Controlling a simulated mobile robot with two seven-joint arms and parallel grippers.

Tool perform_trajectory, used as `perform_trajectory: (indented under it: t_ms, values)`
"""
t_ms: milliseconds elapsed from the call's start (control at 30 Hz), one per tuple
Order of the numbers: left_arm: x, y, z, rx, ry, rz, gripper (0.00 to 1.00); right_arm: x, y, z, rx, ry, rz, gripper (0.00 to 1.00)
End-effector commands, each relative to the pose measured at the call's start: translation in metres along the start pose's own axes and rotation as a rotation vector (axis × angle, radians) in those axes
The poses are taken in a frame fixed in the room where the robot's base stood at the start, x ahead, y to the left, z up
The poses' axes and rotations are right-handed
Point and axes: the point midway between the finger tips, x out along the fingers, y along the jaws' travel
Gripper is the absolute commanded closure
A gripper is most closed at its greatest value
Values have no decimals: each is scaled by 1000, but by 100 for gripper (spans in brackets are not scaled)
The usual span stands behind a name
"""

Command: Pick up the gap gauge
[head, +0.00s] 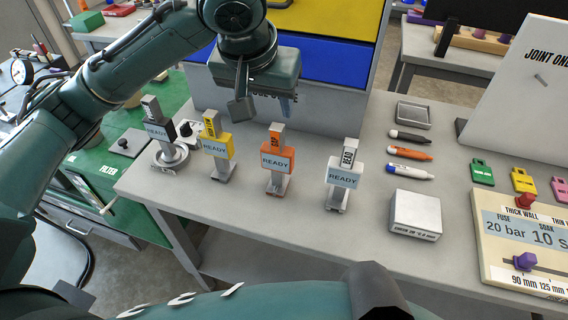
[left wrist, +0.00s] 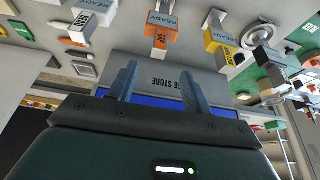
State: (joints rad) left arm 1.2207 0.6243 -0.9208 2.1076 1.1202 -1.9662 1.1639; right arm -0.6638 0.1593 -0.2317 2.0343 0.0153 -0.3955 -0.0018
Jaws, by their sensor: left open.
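The gap gauge (head: 277,161) is an orange block with a tag lettered GAP and a READY label, standing upright on a small grey stand on the grey bench. It also shows in the left wrist view (left wrist: 160,38), ahead of the fingers near the top. My left gripper (head: 265,107) is open and empty, fingers pointing down, above and slightly behind the gauge. Its two fingers are spread in the left wrist view (left wrist: 158,78), with nothing between them. They appear apart from the gauge. My right gripper does not show.
A yellow gauge (head: 217,148) and a black gauge (head: 155,125) stand to the left, a white BEAD gauge (head: 345,174) to the right. Several markers (head: 410,153) and a white box (head: 415,214) lie farther right. A blue-fronted cabinet (head: 322,67) rises behind.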

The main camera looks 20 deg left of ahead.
Motion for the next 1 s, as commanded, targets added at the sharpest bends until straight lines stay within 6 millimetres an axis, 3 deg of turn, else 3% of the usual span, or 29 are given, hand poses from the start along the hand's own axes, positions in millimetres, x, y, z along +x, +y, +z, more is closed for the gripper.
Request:
perform_trajectory:
  t_ms: [100, 300, 533, 800, 1000]
  values:
    - [26, 0, 1, -1, -6, -2, 51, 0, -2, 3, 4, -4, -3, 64]
    - [58, 0, 0, 0, -3, 1, 51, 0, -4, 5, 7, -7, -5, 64]
    - [74, 1, 0, 1, -1, 2, 51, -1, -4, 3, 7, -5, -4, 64]
    - [112, 1, -1, 1, -1, 1, 51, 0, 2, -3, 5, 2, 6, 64]
    - [119, 2, -1, 3, 1, 2, 51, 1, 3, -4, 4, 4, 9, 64]
